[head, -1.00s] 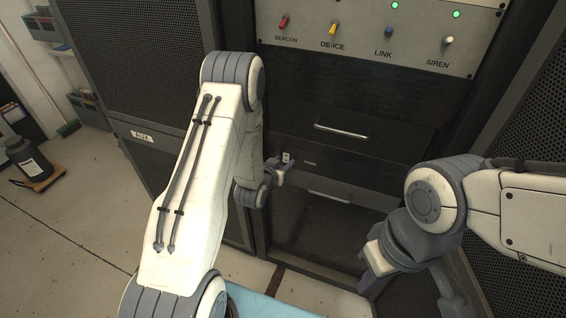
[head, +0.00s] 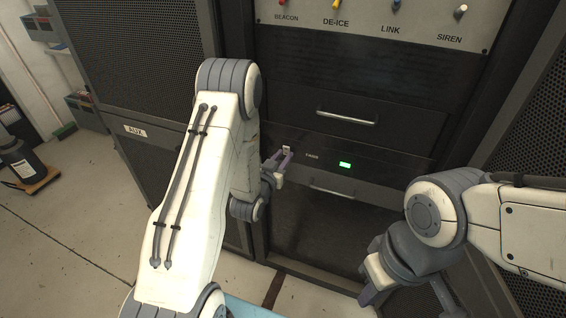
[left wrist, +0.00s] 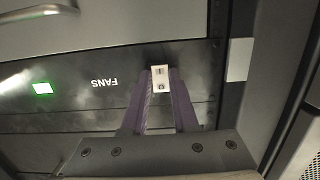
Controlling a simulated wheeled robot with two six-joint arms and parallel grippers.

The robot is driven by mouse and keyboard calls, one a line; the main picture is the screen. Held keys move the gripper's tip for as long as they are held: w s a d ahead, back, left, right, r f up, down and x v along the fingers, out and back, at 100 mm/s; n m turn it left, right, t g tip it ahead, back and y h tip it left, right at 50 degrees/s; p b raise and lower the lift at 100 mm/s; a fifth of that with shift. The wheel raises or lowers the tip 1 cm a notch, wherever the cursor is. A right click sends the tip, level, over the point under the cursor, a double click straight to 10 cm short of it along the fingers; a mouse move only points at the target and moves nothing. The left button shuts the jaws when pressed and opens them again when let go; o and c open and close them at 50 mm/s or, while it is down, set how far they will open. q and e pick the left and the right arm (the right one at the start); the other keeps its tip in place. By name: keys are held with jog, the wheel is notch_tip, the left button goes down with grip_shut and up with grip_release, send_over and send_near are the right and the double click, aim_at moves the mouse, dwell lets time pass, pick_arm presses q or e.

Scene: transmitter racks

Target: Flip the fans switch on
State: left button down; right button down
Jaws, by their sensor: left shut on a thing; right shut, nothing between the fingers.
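The fans switch is a small white rocker on a dark rack panel, seen in the head view (head: 287,149) and, larger, in the left wrist view (left wrist: 161,76). The label FANS (left wrist: 105,82) is beside it. A green light (head: 345,165) on the same panel is lit; it also shows in the left wrist view (left wrist: 42,88). My left gripper (head: 281,158) is at the switch, its purple fingers (left wrist: 160,88) shut on the rocker from both sides. My right gripper (head: 369,293) is shut and empty, low in front of the rack.
Above is a panel of coloured toggles labelled BEACON, DE-ICE, LINK and SIREN (head: 460,12). Drawer handles sit above (head: 346,117) and below (head: 332,191) the fans panel. A mesh cabinet marked AUX (head: 135,131) stands to the left.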

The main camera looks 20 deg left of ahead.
pick_arm(q)
jog(key=c, duration=0.7)
grip_release()
jog(key=shift+s, duration=0.1)
jog(key=shift+s+a+r+p, duration=0.1)
jog(key=shift+s+r+p, duration=0.15)
jog(key=shift+s+p, duration=1.05)
jog(key=shift+s+r+p, duration=0.2)
jog(key=shift+s+p, duration=0.25)
jog(key=shift+s, duration=1.7)
jog(key=shift+s+a+r+p, duration=0.1)
jog(key=shift+s+r+p, duration=0.15)
jog(key=shift+s+p, duration=1.05)
jog(key=shift+s+b, duration=0.35)
jog(key=shift+b, duration=0.1)
